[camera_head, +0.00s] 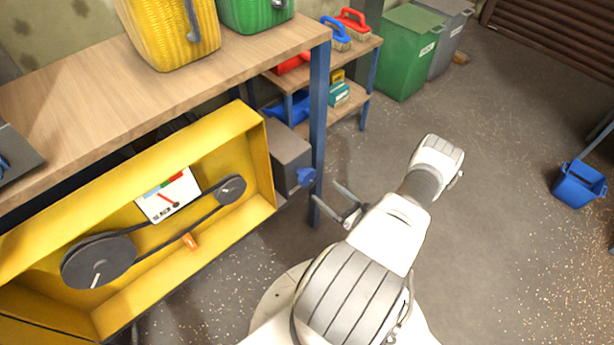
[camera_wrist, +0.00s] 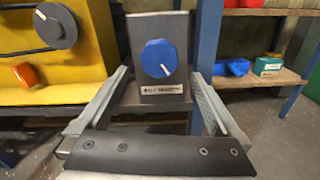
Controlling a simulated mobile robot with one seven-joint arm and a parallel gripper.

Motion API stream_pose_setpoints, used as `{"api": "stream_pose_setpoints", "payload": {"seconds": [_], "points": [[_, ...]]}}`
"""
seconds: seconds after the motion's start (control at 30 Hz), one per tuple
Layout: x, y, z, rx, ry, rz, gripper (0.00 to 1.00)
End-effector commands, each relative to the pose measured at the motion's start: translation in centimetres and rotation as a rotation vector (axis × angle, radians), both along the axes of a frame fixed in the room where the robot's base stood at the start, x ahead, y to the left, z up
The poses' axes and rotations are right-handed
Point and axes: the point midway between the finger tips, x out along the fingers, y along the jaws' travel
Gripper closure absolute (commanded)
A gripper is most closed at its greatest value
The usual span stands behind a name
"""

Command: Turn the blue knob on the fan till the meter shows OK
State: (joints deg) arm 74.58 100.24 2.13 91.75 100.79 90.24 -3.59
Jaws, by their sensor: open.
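The blue knob (camera_head: 306,177) is on the end of a grey box (camera_head: 288,152) at the right end of a yellow housing (camera_head: 258,165). In the wrist view the knob (camera_wrist: 159,58) faces me, its white mark slanting to lower right. My gripper (camera_head: 328,194) is open and empty, a little short of the knob. In the wrist view its fingers (camera_wrist: 160,76) lie either side of the knob, apart from it. The meter (camera_head: 168,196) is a white dial with coloured bands. Its red needle slants to upper left; its lettering is too small to read.
Inside the housing a belt joins a large pulley (camera_head: 98,262) and a small pulley (camera_head: 231,189), near an orange part (camera_head: 190,241). A wooden bench (camera_head: 100,92) overhangs the housing. Its blue leg (camera_head: 319,120) stands close beside the knob.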

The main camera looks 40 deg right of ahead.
Motion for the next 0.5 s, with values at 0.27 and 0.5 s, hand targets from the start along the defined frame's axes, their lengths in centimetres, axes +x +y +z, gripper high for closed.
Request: {"api": "stream_pose_setpoints", "payload": {"seconds": [0.27, 0.5], "points": [[6.1, 0.5, -0.1, -0.003, -0.001, 0.004, 0.00], [9.3, 0.8, -0.1, -0.002, 0.000, 0.002, 0.00]]}}
